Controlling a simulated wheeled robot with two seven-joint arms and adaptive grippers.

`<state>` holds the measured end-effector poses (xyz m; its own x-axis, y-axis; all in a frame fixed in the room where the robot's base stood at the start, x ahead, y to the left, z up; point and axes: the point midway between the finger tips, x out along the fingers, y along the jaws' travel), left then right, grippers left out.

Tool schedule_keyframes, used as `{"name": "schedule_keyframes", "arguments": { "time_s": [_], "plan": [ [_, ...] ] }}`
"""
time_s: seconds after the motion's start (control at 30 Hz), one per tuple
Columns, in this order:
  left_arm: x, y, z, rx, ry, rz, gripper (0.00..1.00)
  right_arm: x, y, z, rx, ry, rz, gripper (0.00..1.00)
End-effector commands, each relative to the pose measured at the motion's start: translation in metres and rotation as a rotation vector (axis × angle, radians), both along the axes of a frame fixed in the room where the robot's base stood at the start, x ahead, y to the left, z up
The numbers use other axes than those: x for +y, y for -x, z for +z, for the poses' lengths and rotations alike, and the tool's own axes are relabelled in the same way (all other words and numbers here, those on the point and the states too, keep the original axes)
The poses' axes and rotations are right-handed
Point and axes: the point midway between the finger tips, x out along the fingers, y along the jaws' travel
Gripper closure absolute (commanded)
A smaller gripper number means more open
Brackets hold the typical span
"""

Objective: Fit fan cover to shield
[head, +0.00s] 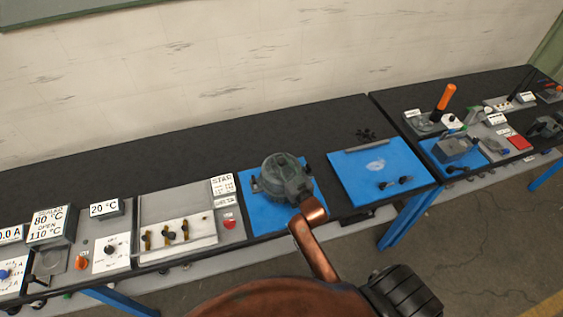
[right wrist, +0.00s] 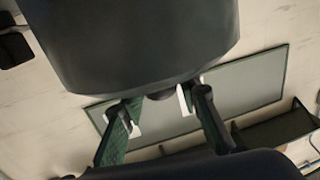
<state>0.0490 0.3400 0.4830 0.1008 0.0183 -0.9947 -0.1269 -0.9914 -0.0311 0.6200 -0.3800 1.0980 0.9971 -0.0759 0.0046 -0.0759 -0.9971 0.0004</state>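My left gripper is not in view.
A second blue mat (head: 372,190) to the right holds a grey bar and small dark parts. A black star-shaped part (head: 366,134) lies behind it. A switch panel (head: 178,222) stands to the left. The black bench (head: 130,152) is clear along the wall.

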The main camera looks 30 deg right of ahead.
Motion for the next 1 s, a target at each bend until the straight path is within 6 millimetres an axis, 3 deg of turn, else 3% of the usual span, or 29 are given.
{"name": "schedule_keyframes", "arguments": {
  "time_s": [0.2,0.57,1.0],
  "plan": [
    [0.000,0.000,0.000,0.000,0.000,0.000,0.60,0.000,0.000,-0.001,0.002,0.000,0.000,0.55],
    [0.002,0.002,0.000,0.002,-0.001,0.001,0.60,0.000,0.008,-0.004,0.007,-0.002,-0.001,0.55],
    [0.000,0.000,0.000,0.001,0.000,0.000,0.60,0.007,0.092,-0.002,0.005,-0.001,-0.001,0.55]
  ]
}}
